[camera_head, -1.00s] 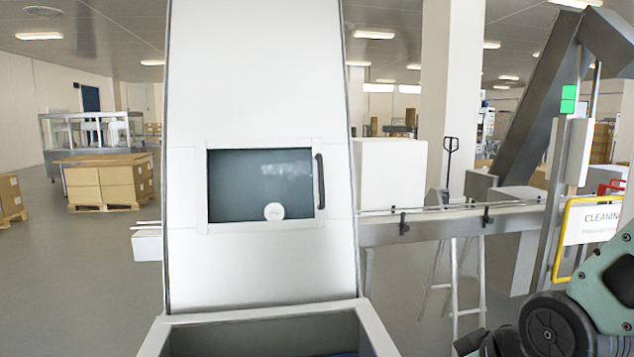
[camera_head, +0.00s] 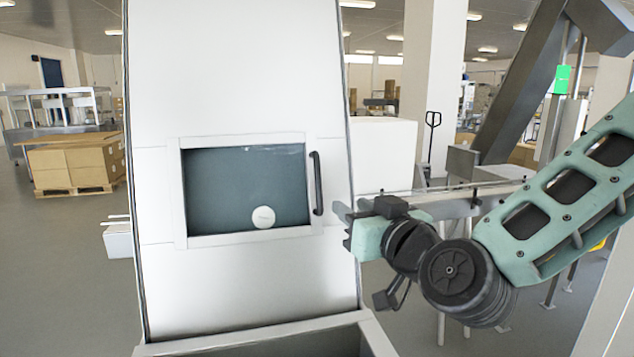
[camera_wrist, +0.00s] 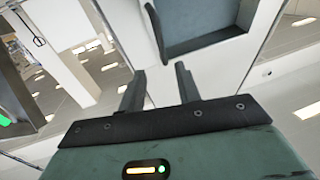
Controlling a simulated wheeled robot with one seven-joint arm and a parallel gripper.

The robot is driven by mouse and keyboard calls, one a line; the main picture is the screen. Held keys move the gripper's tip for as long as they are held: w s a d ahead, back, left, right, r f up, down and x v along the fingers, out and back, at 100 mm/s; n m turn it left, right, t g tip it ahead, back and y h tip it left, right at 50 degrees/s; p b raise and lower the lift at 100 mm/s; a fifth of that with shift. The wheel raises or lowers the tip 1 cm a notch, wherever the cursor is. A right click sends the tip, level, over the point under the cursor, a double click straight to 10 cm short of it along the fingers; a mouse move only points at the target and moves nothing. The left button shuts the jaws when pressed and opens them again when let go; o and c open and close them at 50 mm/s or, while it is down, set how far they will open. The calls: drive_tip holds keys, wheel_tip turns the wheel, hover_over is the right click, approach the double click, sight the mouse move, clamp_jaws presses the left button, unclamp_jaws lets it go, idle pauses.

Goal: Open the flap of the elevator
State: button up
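The elevator (camera_head: 235,80) is a tall white sloped housing in the head view. Its flap (camera_head: 220,185) is a dark window in a light frame, and it looks closed. A black vertical handle (camera_head: 317,183) is on the flap's right edge. In the wrist view the flap (camera_wrist: 205,35) and handle (camera_wrist: 155,32) show at the top, beyond the fingertips. My gripper (camera_head: 343,226) is just right of and below the handle in the head view. In the wrist view my gripper (camera_wrist: 160,80) has its two fingers apart with nothing between them.
A white round thing (camera_head: 274,217) shows in the flap's lower part. A grey hopper rim (camera_head: 250,338) is at the elevator's foot. A conveyor (camera_head: 460,205) runs behind my arm on the right. Boxes on a pallet (camera_head: 75,165) stand far left.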

sight(320, 186)
drive_tip(key=p+x, duration=0.4)
drive_tip(key=x, duration=1)
clamp_jaws()
